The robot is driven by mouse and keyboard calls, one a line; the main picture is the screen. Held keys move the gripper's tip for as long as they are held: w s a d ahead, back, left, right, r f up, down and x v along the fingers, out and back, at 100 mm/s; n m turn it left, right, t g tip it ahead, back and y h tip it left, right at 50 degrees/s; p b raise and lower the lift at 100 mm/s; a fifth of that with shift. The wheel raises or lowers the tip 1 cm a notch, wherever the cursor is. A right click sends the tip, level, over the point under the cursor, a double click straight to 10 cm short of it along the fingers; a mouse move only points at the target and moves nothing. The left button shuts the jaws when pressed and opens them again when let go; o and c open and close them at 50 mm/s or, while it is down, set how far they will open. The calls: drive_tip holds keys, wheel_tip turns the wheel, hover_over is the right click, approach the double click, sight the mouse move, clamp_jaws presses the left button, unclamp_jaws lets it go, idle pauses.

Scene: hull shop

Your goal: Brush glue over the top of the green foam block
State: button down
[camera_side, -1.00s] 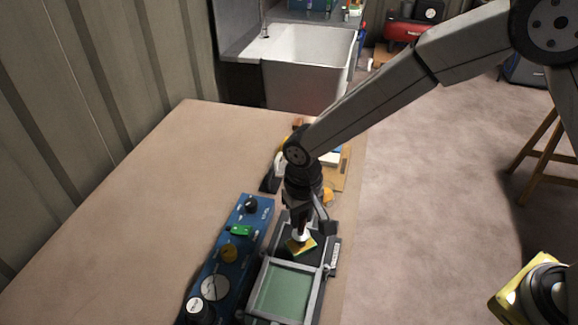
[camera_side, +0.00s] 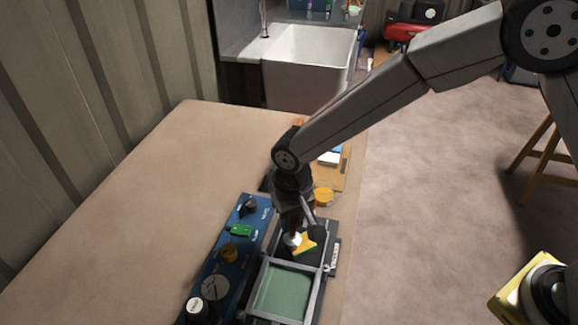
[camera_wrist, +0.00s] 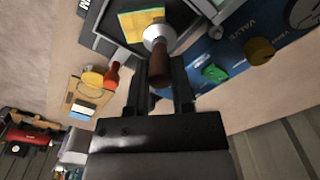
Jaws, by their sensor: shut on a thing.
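My gripper (camera_side: 292,226) is shut on the brown handle of a tool (camera_wrist: 158,73), seen from above in the wrist view. The handle has a pale metal collar. A yellow-and-green piece (camera_side: 307,243) sits at the collar's far side, tilted over a dark tray; it also shows in the wrist view (camera_wrist: 140,20). I cannot tell whether it is fixed to the tool. The green foam block (camera_side: 285,291) looks like a flat green surface inside a grey frame (camera_side: 318,290), nearer the side camera than my gripper. The tool is beyond the block, not over its middle.
A blue panel (camera_side: 224,262) with knobs, a green switch and a gauge stands left of the frame. A red-and-yellow item (camera_wrist: 112,75) and a tan board (camera_wrist: 88,92) lie beyond my gripper. The left of the table (camera_side: 150,190) is clear.

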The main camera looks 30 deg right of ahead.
drive_tip(key=shift+a+r, duration=0.1)
idle(0.4)
drive_tip(key=shift+r, duration=2.9)
